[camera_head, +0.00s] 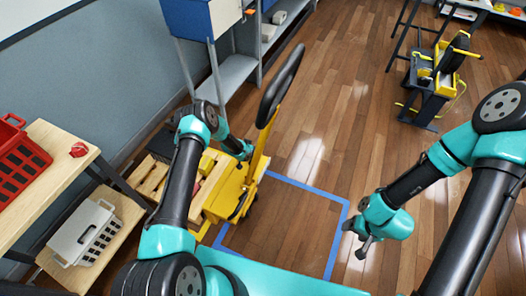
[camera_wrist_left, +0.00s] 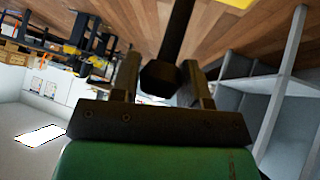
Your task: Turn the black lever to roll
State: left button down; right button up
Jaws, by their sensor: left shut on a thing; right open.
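A yellow pallet jack (camera_head: 228,190) stands at the left of the blue floor outline, with a yellow tiller (camera_head: 262,145) rising to a black loop handle (camera_head: 281,82). My left gripper (camera_head: 247,152) is beside the tiller, below the loop. In the left wrist view my left gripper (camera_wrist_left: 160,82) is shut on a black lever (camera_wrist_left: 178,35), whose thicker end lies between the fingers. In the head view the lever is too small or hidden to make out. My right gripper (camera_head: 358,243) is open and empty above the floor at the right.
Blue tape (camera_head: 339,235) outlines a clear patch of wooden floor. A wooden bench (camera_head: 55,150) with red and grey crates stands at left. A blue bin on a grey rack (camera_head: 235,75) is behind the jack. A black and yellow machine (camera_head: 437,80) stands far right.

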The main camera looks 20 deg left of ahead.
pick_arm(q)
jog(key=c, duration=0.6)
grip_release()
jog(key=shift+c, duration=0.2)
jog(key=shift+r, duration=0.1)
jog(key=v, duration=1.7)
jog(key=shift+s+r, duration=0.1)
jog(key=s+d+r+n+g, duration=0.1)
jog(key=s+d+r+g, duration=0.1)
jog(key=s, duration=0.7)
jog(key=s+d+r+n+g, duration=0.2)
jog(key=s+d, duration=0.3)
jog(key=s, duration=0.5)
jog(key=s+d+r+n+g, duration=0.2)
jog(key=s+d+r, duration=0.1)
jog(key=s, duration=0.6)
jog(key=shift+s+d+y, duration=0.35)
jog(key=shift+d+y, duration=0.05)
jog(key=shift+d, duration=0.25)
jog(key=shift+r, duration=0.1)
